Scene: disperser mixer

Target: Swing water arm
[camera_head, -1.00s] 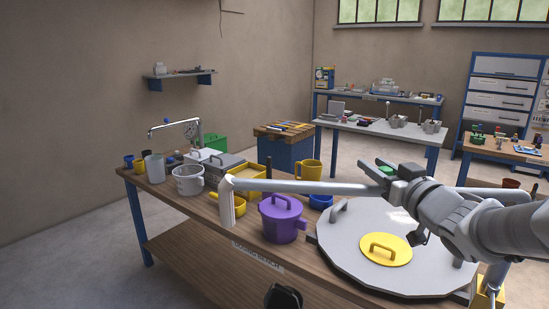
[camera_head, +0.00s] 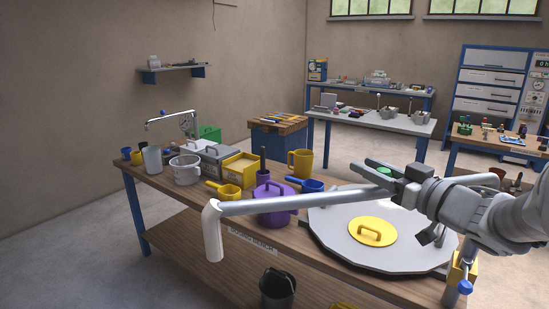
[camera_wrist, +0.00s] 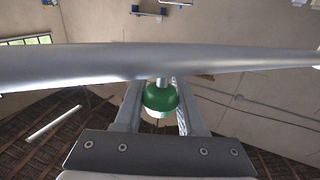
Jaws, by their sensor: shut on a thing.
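The water arm (camera_head: 300,203) is a long grey pipe running left from my gripper (camera_head: 385,174) to a white down-turned spout (camera_head: 212,232). The spout hangs at the bench's front edge, and the pipe passes across the front of the purple lidded pot (camera_head: 268,200). A green knob (camera_head: 383,171) shows at my fingers. In the wrist view the pipe (camera_wrist: 80,66) crosses the whole picture. The green knob (camera_wrist: 160,97) is attached below it, between the two fingers of my gripper (camera_wrist: 160,92), which is shut on it. The exact finger contact is hard to see.
A large grey round lid (camera_head: 335,250) with a yellow cap (camera_head: 371,232) lies beneath my arm. Pots, scoops and a yellow tray (camera_head: 238,168) crowd the wooden bench (camera_head: 165,185). A dark bucket (camera_head: 277,288) is low in front. A yellow block (camera_head: 461,271) is at right.

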